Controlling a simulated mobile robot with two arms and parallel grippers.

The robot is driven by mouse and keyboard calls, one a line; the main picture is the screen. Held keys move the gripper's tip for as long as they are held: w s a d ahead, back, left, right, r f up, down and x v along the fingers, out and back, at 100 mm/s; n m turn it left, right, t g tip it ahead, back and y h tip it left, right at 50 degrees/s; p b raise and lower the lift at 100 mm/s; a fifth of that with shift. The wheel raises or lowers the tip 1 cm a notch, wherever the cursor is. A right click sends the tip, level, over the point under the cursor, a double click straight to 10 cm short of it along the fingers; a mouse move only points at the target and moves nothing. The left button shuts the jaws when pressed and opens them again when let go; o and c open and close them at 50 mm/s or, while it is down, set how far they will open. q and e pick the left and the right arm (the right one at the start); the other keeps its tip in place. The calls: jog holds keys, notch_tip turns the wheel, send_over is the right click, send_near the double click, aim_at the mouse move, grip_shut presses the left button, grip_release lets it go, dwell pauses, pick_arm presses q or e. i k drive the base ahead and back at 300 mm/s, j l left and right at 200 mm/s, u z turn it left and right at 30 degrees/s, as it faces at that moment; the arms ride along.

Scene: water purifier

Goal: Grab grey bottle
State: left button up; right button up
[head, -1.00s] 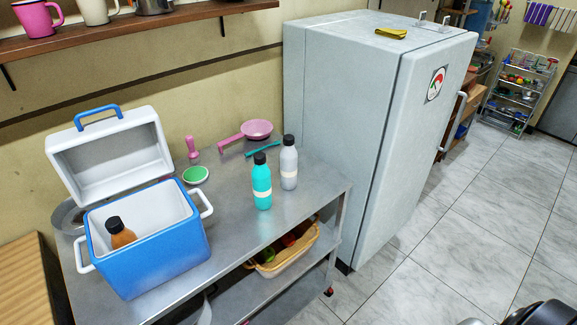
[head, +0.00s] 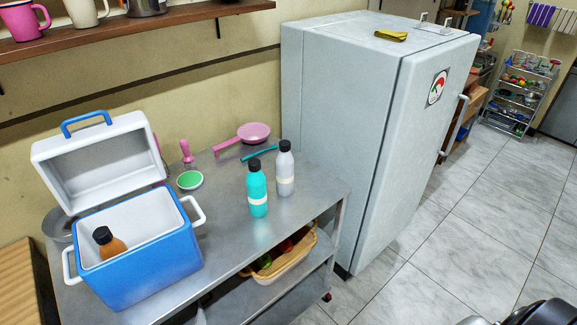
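The grey bottle (head: 285,170) has a black cap and a pale band. It stands upright on the metal table (head: 240,240), near its right end. A teal bottle (head: 257,190) with a black cap stands upright just to its left and nearer to me, covering none of the grey bottle's cap. No gripper touches either bottle. Neither of my grippers can be made out in the head view.
A blue cooler (head: 145,262) with its lid open stands on the table's left, an orange-brown bottle (head: 110,244) inside. A fridge (head: 345,130) stands right of the table.

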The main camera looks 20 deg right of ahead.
aim_at(284, 160)
jog(key=i+l, duration=0.3)
jog(key=l, duration=0.2)
jog(key=i+l, duration=0.35)
jog(key=l, duration=0.15)
jog(key=i+l, duration=0.3)
jog(key=l, duration=0.2)
jog(key=z, duration=0.05)
